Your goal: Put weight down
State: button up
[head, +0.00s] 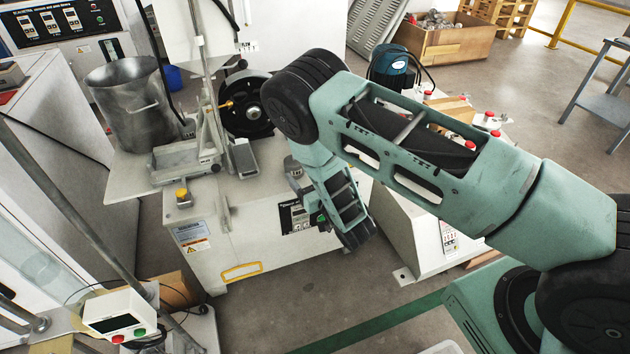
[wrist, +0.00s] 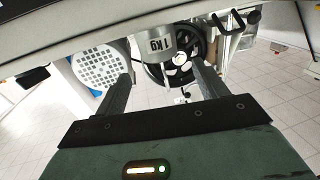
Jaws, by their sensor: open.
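A grey metal weight marked "1 kg" (wrist: 158,46) shows in the wrist view, just beyond and between my two fingertips. My gripper (wrist: 162,72) is open, with one finger on each side and a visible gap to the weight. In the head view a small grey cylinder (head: 293,166), which looks like the same weight, is at the right edge of the grey machine top (head: 262,190), beside my wrist. My arm hides most of my gripper there, and I cannot tell what the weight's base touches.
A black wheel (head: 246,104) stands behind on the machine. A metal pot (head: 128,105) and a grey clamp fixture (head: 185,155) are to the left. A white cabinet with red knobs (head: 420,225) stands to the right, partly behind my arm.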

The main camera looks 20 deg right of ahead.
jog(key=s, duration=0.4)
jog(key=s+a+r+g, duration=0.6)
jog(key=a+r+g, duration=0.4)
jog(key=a+r, duration=0.1)
jog(key=s+d+r+n+g+h, duration=0.1)
jog(key=s+r, duration=0.3)
jog(key=s, duration=0.4)
jog(key=s+d+r+n+g+h, duration=0.1)
jog(key=s+r+g, duration=0.3)
jog(key=s, duration=0.5)
jog(key=s+d+r+n+g, duration=0.2)
jog(key=s+d+r+n, duration=0.1)
jog(key=s, duration=0.5)
jog(key=shift+s+r+g+h, duration=0.2)
jog(key=shift+r+g+h, duration=0.15)
jog(key=shift+r, duration=0.55)
notch_tip(320, 180, up, 26)
jog(key=p, duration=2.6)
jog(key=shift+p, duration=0.3)
